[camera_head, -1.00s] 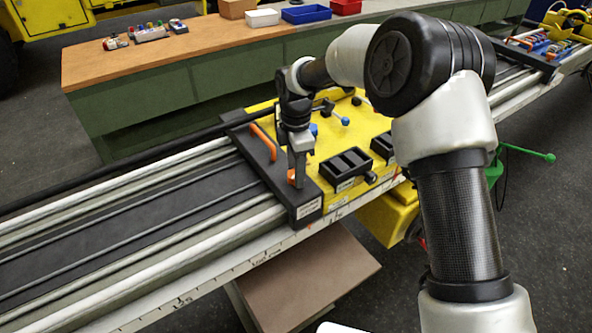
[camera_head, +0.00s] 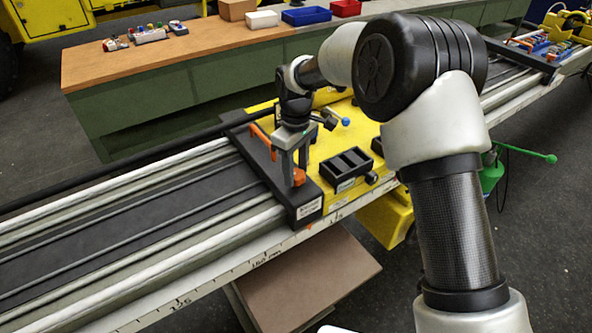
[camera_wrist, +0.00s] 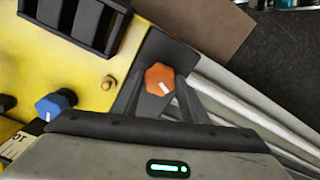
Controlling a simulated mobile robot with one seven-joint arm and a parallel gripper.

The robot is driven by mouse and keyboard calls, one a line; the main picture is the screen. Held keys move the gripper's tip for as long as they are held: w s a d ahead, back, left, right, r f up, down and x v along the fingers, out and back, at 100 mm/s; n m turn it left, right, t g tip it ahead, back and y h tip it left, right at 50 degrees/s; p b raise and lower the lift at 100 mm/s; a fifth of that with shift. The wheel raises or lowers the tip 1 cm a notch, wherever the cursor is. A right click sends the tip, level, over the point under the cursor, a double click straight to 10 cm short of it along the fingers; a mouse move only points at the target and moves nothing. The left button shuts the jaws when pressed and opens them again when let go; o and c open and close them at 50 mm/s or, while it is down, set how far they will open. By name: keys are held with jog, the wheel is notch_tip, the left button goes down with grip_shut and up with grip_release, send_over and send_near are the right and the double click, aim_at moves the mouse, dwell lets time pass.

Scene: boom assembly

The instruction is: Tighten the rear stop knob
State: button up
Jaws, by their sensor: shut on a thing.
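The orange lobed knob (camera_head: 298,178) stands on the black end bar (camera_head: 308,210) of the yellow carriage. My gripper (camera_head: 294,172) points down at it from above. In the wrist view, the same orange knob (camera_wrist: 160,80), with a white mark on its top, sits between the two grey fingers of my gripper (camera_wrist: 159,92). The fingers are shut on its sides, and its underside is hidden. A blue knob (camera_wrist: 55,106) with a white mark stands to the left on the yellow plate, apart from the fingers.
An orange handle (camera_head: 262,138) rises close to the left of my gripper. A black compartment tray (camera_head: 346,168) and a blue-tipped lever (camera_head: 345,122) are to the right. The rail (camera_head: 120,235) is clear at left. A wooden-topped bench (camera_head: 180,48) stands behind.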

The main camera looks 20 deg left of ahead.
aim_at(296, 173)
jog(key=m, duration=1.3)
dwell(0.7)
jog(key=o, duration=1.1)
jog(key=shift+c, duration=0.2)
notch_tip(296, 173, up, 18)
jog(key=shift+f, duration=0.25)
